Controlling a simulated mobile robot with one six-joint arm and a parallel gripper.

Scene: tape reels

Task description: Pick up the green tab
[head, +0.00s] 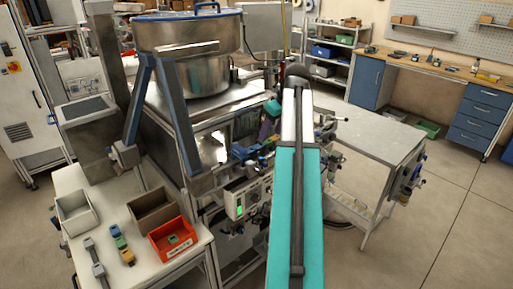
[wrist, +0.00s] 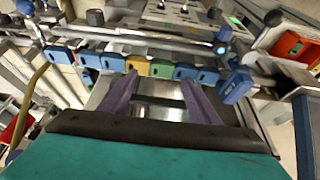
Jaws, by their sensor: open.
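A row of small tabs sits along a metal rail in the wrist view. The green tab (wrist: 161,69) is near the middle, with a yellow-orange tab (wrist: 137,65) on its left and a blue tab (wrist: 184,72) on its right. My gripper (wrist: 160,80) is open, its two purple fingers spread apart with nothing held between them. The green tab appears between the fingertips in the picture; I cannot tell the remaining distance. In the head view my teal arm covers much of the area around the gripper.
More blue tabs (wrist: 207,76) flank the row. A metal bar and knobs cross above it. In the head view, a red bin (head: 160,250) with a small green piece stands on the white table (head: 70,180), beside brown and grey bins. A steel bowl (head: 188,42) rises behind.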

